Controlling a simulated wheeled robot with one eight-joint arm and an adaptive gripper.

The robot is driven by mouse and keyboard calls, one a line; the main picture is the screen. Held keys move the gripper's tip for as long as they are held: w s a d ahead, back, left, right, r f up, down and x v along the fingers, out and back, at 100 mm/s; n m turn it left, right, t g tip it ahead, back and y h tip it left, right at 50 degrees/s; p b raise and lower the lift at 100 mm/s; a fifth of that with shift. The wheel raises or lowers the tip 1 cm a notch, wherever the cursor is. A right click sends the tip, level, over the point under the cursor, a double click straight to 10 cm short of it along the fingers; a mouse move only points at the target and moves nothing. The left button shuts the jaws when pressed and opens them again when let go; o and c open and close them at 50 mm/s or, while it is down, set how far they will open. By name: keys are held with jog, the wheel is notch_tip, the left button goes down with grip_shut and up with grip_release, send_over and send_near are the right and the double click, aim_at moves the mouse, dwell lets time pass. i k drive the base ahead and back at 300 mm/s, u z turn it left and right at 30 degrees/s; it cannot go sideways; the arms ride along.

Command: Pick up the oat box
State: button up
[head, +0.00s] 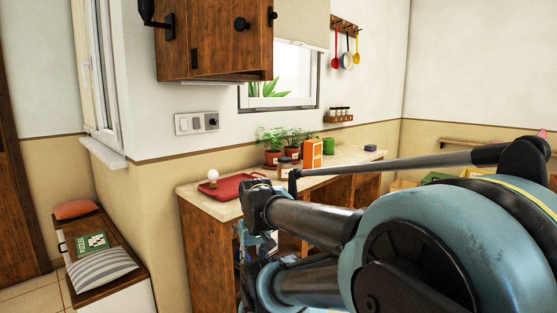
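An orange box (312,153) stands upright on the pale countertop, near its middle, behind my arm. It has a pale mark on its front and may be the oat box; its label is too small to read. My blue and dark arm fills the lower right and reaches across in front of the counter. My gripper cannot be made out, so its place relative to the box does not show.
A wooden cabinet (215,40) hangs above. A bench (98,260) with cushions stands at left.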

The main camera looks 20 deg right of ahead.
aim_at(312, 149)
jog(key=u, duration=1.55)
jog(key=k, duration=1.1)
jog(key=z, duration=1.9)
jog(key=i, duration=1)
